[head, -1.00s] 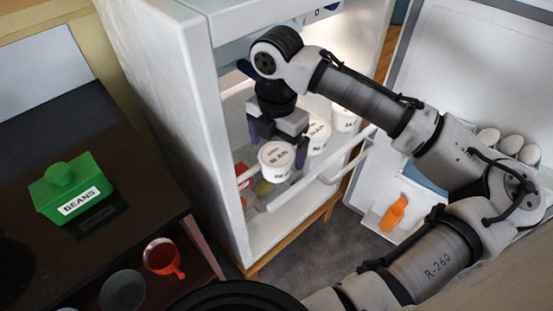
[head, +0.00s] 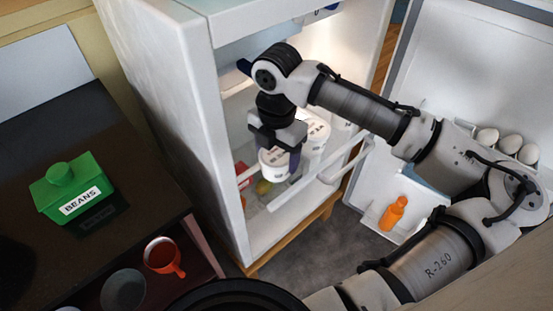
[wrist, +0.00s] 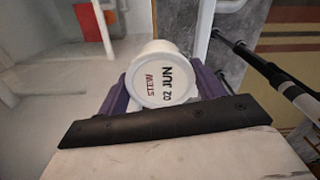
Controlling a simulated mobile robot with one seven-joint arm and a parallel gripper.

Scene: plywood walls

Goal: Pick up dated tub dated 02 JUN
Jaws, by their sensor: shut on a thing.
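A white round tub (wrist: 163,84) sits between my purple fingers in the wrist view. My gripper (wrist: 165,90) is shut on this tub. In the head view the same tub (head: 272,163) shows below my gripper (head: 275,152), at the front of the open fridge, partly covered by the fingers. Whether it touches a shelf, I cannot tell.
Another white tub (head: 314,128) stands just right of and behind my gripper. The fridge side wall (head: 175,110) is close on the left, and a clear shelf front (head: 320,172) runs to the right. The open door holds eggs (head: 505,143) and an orange bottle (head: 393,213).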

